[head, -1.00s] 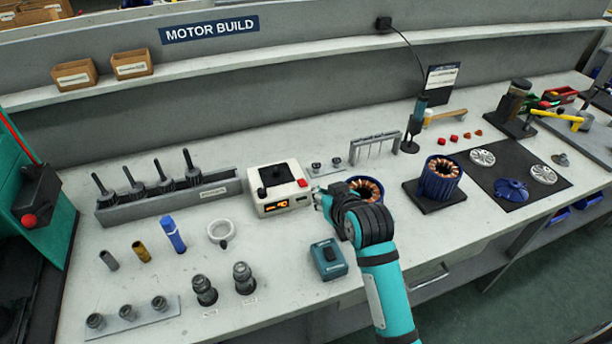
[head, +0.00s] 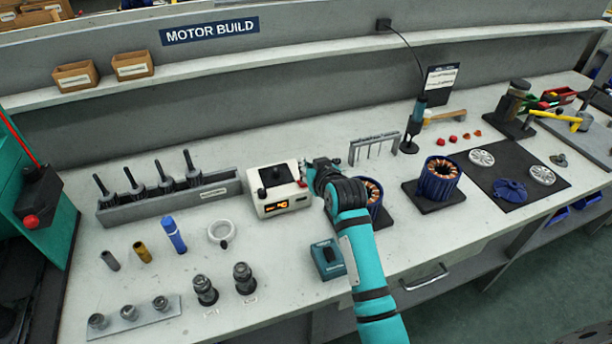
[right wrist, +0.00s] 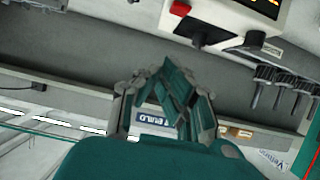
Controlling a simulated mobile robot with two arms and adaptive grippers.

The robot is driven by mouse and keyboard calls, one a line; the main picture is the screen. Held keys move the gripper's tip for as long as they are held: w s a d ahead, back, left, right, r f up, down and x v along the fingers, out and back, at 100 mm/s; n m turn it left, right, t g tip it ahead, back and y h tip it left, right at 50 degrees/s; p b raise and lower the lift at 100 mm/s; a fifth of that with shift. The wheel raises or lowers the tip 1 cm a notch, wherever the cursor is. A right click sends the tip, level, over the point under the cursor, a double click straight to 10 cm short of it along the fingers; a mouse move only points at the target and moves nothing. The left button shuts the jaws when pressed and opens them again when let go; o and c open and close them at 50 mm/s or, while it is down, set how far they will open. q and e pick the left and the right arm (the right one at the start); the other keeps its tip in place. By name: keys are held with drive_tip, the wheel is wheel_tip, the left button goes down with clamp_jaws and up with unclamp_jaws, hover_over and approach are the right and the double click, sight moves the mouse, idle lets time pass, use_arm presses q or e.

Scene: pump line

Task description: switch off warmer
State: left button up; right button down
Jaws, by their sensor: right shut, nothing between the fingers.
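The warmer (head: 281,192) is a white box with a dark top part and a lit orange display (head: 277,207) on its front. Its red switch (head: 302,183) sits at the right end of the top, partly hidden by my right gripper (head: 311,172). This gripper is shut and empty, close beside the warmer's right side; I cannot tell if it touches. In the right wrist view, the red switch (right wrist: 180,8) and part of the warmer (right wrist: 225,17) show at the top edge, apart from the shut fingers (right wrist: 172,75). My left gripper is not in view.
A grey rack with several dark tools (head: 170,196) stands left of the warmer. A teal-and-black box (head: 328,259) lies in front to the right. A copper-wound stator (head: 370,192) is partly behind my right arm. Bare bench lies in front of the warmer.

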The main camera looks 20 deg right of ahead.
sight(306, 187)
drive_tip(key=x, duration=0.3)
drive_tip(key=shift+w+f, duration=0.1)
drive_tip(key=shift+w, duration=0.25)
drive_tip(key=f, duration=0.2)
drive_tip(key=shift+s+f+p, duration=0.35)
drive_tip(key=shift+s, duration=0.05)
drive_tip(key=shift+s+f, duration=0.2)
drive_tip(key=shift+f, duration=0.4)
